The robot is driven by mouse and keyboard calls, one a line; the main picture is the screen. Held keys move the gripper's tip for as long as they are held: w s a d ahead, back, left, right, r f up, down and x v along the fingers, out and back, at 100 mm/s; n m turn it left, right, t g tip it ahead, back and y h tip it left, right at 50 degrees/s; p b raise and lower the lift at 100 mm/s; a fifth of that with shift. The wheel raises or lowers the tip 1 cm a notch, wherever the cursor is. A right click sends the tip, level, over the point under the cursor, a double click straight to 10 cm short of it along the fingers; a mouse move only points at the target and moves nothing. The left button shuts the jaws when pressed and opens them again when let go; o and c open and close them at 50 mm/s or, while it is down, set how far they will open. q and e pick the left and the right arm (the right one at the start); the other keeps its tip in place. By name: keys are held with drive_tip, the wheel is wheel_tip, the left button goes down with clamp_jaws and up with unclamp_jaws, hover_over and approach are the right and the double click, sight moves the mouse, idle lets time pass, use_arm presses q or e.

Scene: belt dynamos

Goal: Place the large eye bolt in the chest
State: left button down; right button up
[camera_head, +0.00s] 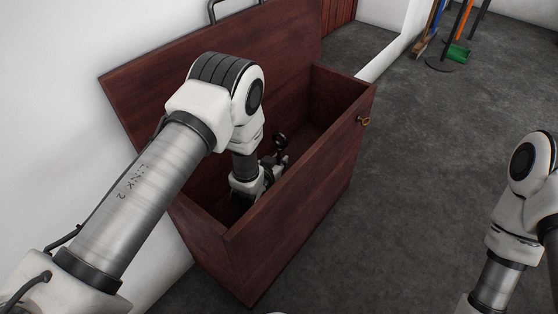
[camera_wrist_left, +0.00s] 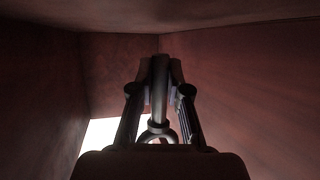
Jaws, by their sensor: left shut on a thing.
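The wooden chest (camera_head: 299,218) is dark red-brown, with its lid (camera_head: 175,85) raised against the wall. My left arm reaches down into it, and my left gripper (camera_head: 277,162) is inside, below the level of the rim. It is shut on the large eye bolt (camera_head: 280,141), a dark metal piece whose ring shows near the fingers. In the left wrist view the eye bolt (camera_wrist_left: 160,95) lies between the two fingers of the gripper (camera_wrist_left: 160,73), its ring toward the wrist. My right arm shows at the right edge; its gripper is out of view.
The chest's walls (camera_wrist_left: 230,85) stand close around the left gripper. A small brass ring fitting (camera_head: 363,121) is on the chest's outer end. The grey floor (camera_head: 430,150) to the right is clear. Brooms and a green dustpan (camera_head: 458,54) stand at the far back.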

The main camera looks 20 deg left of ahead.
use_arm(q)
drive_tip(key=shift+s+f, duration=0.1)
drive_tip(key=shift+f, duration=0.25)
drive_tip(key=c, duration=1.2)
unclamp_jaws()
drive_tip(key=shift+f, duration=0.1)
drive_tip(key=shift+o, duration=0.2)
drive_tip(key=shift+s+r+p, duration=0.1)
drive_tip(key=shift+r+p, duration=0.3)
drive_tip(key=shift+r, duration=0.15)
drive_tip(key=p+v, duration=0.3)
drive_tip(key=v, duration=0.3)
drive_tip(key=shift+s+r, duration=0.2)
drive_tip(key=shift+r, duration=0.1)
drive_tip(key=shift+s, duration=0.25)
